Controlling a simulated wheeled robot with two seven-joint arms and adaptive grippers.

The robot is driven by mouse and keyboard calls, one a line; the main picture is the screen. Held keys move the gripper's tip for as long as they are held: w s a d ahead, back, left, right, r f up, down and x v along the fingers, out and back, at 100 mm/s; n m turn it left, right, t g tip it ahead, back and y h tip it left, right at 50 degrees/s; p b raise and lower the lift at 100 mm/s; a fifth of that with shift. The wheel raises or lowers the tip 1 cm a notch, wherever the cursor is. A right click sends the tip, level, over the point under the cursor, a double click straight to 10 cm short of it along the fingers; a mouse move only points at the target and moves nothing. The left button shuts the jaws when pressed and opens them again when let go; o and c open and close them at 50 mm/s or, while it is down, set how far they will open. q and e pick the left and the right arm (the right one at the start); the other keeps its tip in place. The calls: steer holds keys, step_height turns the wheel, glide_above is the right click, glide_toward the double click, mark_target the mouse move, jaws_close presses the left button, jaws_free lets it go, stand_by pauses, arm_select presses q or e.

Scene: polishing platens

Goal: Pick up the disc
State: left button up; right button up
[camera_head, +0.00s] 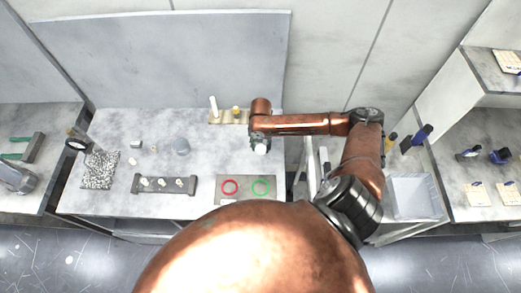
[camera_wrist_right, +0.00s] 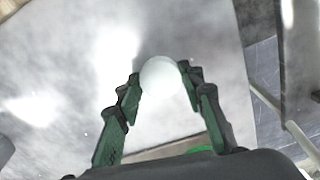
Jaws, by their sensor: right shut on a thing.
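A white round disc (camera_wrist_right: 160,76) sits between the green fingertips of my right gripper (camera_wrist_right: 161,84) in the right wrist view. The fingers are shut on its two sides. In the head view the right gripper (camera_head: 260,141) points down over the right part of the grey worktable (camera_head: 215,160), and the pale disc (camera_head: 261,149) shows at its lower end. How far the disc is above the tabletop I cannot tell. My left gripper is not in view.
A plate with a red ring (camera_head: 230,187) and a green ring (camera_head: 261,187) lies near the front edge. A stand with a white post (camera_head: 214,106) is behind.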

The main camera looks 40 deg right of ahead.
steer(key=c, duration=0.6)
steer(key=shift+o, duration=0.2)
steer(key=shift+r, duration=0.1)
steer(key=shift+w+r, duration=0.1)
steer(key=shift+r, duration=0.45)
steer(key=s+a+r+b, duration=0.2)
steer(key=a+r, duration=0.9)
steer(key=a, duration=0.3)
steer(key=shift+r+b, duration=0.35)
steer(key=shift+b, duration=0.05)
